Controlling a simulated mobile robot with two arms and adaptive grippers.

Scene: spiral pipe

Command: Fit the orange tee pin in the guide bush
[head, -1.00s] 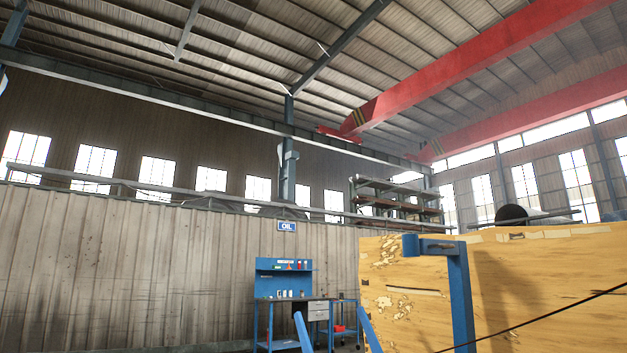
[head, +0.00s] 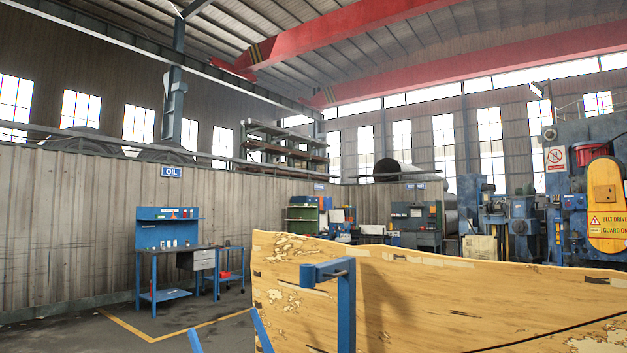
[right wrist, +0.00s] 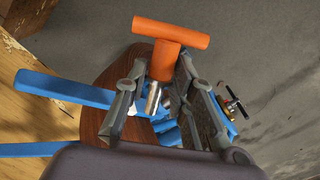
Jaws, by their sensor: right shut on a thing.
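In the right wrist view, my right gripper (right wrist: 157,110) is shut on the orange tee pin (right wrist: 172,34). The pin's orange crossbar sticks out past the fingertips, and its bare metal shank (right wrist: 153,98) shows between the fingers. Blue parts show below and behind the shank, partly hidden by the gripper. I cannot make out the guide bush for certain in either view. Neither gripper shows in the head view.
A blue post with an arm (head: 345,300) stands before a large yellowish wooden panel (head: 420,295). Blue bars (right wrist: 65,88) lie left of the gripper. A brown wooden surface (right wrist: 95,85) is behind it. A blue workbench (head: 160,250) stands farther off.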

